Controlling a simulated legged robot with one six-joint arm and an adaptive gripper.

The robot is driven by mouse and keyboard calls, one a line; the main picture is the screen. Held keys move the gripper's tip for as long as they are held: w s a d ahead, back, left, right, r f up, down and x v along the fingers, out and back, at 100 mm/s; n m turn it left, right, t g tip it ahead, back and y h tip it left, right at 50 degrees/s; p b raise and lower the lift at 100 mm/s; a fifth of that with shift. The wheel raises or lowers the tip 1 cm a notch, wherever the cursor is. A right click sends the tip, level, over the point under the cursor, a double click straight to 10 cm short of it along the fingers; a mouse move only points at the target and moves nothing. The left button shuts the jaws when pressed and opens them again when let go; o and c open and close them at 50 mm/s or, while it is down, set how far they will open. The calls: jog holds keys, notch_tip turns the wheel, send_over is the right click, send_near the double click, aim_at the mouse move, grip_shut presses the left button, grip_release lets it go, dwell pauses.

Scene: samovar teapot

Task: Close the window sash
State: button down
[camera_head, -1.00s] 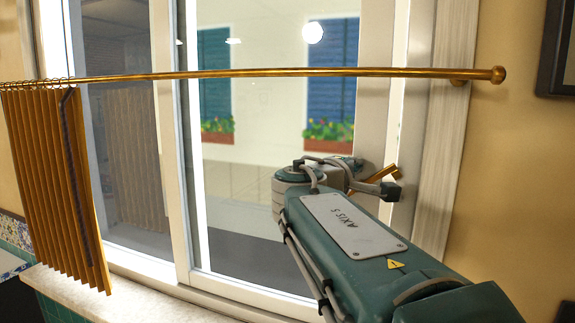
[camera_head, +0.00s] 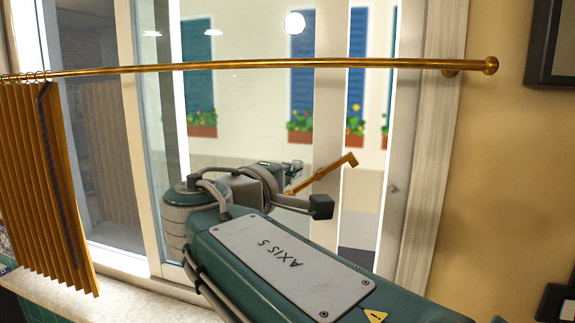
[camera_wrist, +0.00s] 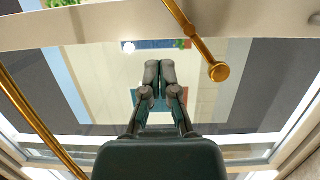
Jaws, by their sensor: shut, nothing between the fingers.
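The window sash has a pale right stile (camera_head: 327,130) and a glass pane. A gap showing the outside lies between this stile and the right window frame (camera_head: 425,140). The brass handle (camera_head: 347,160) is tilted across the stile. My gripper (camera_head: 295,166) is in front of the pane, just left of the handle and largely hidden by my wrist. In the wrist view my gripper (camera_wrist: 160,68) is shut and empty, with the brass handle (camera_wrist: 207,50) to its right and apart from it. Whether another part of my gripper touches the sash cannot be told.
A brass curtain rod (camera_head: 250,66) runs across in front of the window and also shows in the wrist view (camera_wrist: 40,125). A bunched orange curtain (camera_head: 35,190) hangs at the left. The pale sill (camera_head: 110,300) is below. A dark frame (camera_head: 555,45) hangs on the right wall.

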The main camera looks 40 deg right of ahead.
send_near(308, 141)
jog(key=w+a, duration=0.3)
jog(key=a, duration=0.1)
jog(key=x, duration=0.8)
jog(key=shift+s+d, duration=0.1)
jog(key=shift+d, duration=0.35)
jog(key=shift+s+d, duration=0.7)
jog(key=shift+s, duration=0.1)
jog(key=shift+s+d, duration=0.25)
jog(key=shift+s, duration=0.3)
jog(key=shift+s+d, duration=0.1)
jog(key=shift+d, duration=0.25)
